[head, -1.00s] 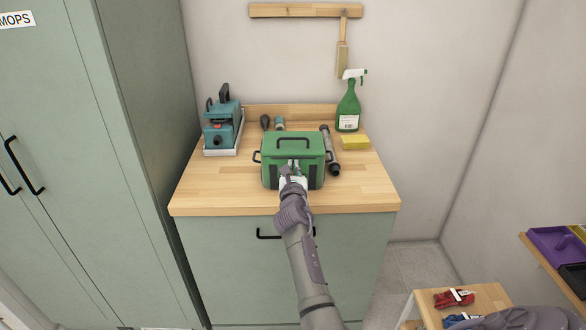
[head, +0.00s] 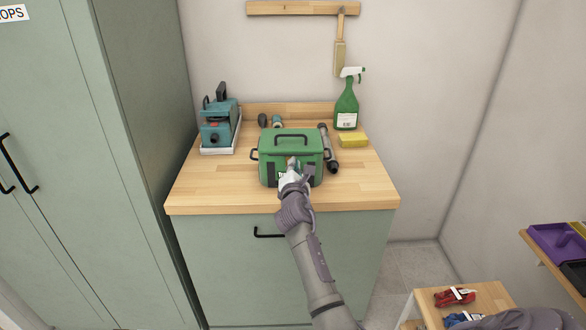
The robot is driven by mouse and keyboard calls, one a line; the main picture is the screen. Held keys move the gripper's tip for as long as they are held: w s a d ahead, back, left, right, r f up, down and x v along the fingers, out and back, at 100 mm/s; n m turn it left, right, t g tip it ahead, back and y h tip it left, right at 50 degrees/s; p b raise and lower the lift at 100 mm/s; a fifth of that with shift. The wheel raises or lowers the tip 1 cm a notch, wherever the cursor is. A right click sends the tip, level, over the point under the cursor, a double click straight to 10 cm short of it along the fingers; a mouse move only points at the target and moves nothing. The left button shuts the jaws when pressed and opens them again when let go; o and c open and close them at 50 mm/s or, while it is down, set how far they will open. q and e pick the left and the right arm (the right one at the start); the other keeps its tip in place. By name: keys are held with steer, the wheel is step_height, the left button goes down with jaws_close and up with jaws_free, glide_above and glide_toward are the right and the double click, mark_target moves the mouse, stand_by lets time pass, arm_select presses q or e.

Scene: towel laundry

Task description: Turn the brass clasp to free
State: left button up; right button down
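A green box (head: 274,148) with black handles and a lid handle stands on the wooden counter in the head view, its lid down. My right gripper (head: 292,164) is at the middle of the box's front face, where a clasp would sit. The gripper and wrist cover that spot, so I cannot make out the brass clasp or whether the fingers are closed on it.
On the counter (head: 360,195) stand a teal machine (head: 219,125), a green spray bottle (head: 346,105), a yellow sponge (head: 353,140) and a dark tube (head: 329,150). A brush hangs above. A small stool (head: 487,298) with red and blue items is at lower right.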

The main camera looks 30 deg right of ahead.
steer(key=shift+s+d+f+m+b, duration=0.15)
steer(key=shift+m+b, duration=0.35)
steer(key=shift+m, duration=0.95)
steer(key=shift+w+a+f+m+b, duration=0.15)
steer(key=shift+m+b, duration=0.4)
steer(key=shift+m, duration=0.85)
steer(key=shift+s+d+f+m+b, duration=0.15)
steer(key=shift+m+b, duration=0.35)
steer(key=shift+m, duration=0.95)
steer(key=c, duration=1.3)
jaws_free()
steer(key=shift+c, duration=0.2)
steer(key=v, duration=1.2)
steer(key=shift+f, duration=0.1)
